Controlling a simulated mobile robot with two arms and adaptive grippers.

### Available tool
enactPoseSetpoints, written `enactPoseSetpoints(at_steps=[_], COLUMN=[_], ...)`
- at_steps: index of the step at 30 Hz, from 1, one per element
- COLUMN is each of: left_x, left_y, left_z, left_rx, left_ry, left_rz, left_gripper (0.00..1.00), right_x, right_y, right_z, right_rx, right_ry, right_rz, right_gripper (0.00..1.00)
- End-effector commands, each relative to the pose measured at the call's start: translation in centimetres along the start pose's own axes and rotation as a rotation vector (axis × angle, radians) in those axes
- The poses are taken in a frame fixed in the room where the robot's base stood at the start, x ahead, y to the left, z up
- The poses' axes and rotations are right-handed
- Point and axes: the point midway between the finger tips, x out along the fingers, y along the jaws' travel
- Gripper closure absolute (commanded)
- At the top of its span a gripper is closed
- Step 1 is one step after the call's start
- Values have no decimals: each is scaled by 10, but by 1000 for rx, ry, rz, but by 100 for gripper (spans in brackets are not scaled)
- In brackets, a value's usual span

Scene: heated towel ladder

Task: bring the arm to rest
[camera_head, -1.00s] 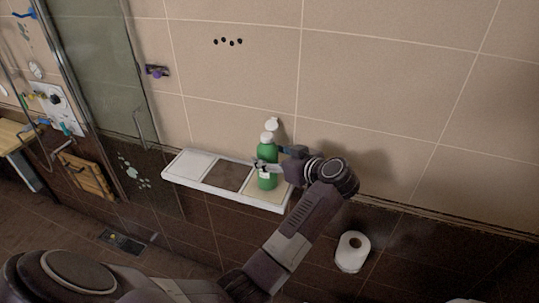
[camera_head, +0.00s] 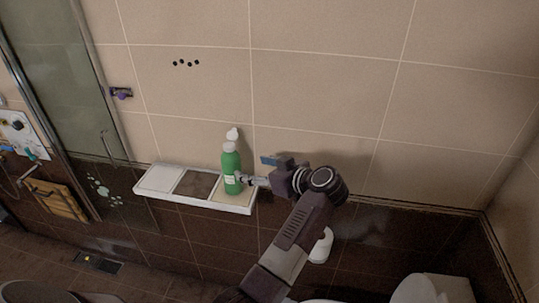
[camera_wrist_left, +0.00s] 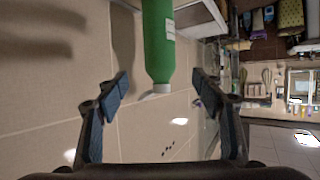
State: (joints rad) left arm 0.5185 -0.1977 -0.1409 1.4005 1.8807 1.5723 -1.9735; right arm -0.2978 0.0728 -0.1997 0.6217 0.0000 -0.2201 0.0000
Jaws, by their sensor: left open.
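A green bottle with a white pump top (camera_head: 231,170) stands upright on the right, beige section of a white wall shelf (camera_head: 190,201). My left gripper (camera_head: 252,181) is open, just to the right of the bottle, with its tips pointing at it. In the left wrist view the bottle (camera_wrist_left: 158,45) appears upside down, ahead of and between the two spread fingers (camera_wrist_left: 160,90), with gaps on both sides. My right gripper is not in view.
The tiled wall (camera_head: 310,90) runs close behind the shelf and my left arm. A toilet paper roll (camera_head: 321,246) is partly hidden behind my forearm. A white fixture (camera_head: 432,289) is at the lower right. A glass screen (camera_head: 55,75) stands at left.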

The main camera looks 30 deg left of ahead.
Motion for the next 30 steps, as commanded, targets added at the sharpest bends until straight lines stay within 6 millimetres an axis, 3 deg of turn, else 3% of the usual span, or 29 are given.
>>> enactPoseSetpoints(at_steps=[8, 11, 14, 18, 22, 26, 30], left_x=[10, 28, 44, 46, 41, 37, 34], left_y=[-1, 1, 12, 37, 46, 38, 11], left_z=[8, 26, 61, 140, 221, 308, 407], left_rx=[-3, -6, 19, 115, 218, 329, 455], left_ry=[56, 192, 368, 491, 471, 386, 243], left_rz=[7, 52, 186, 470, 685, 854, 997], left_gripper=[38, 38, 38, 38, 38, 38, 38], right_x=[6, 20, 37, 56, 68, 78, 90], right_y=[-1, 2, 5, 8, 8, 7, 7], right_z=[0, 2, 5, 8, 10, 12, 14], right_rx=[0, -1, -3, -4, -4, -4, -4], right_ry=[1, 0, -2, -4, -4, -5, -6], right_rz=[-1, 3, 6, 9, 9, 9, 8], right_gripper=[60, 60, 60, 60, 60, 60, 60])
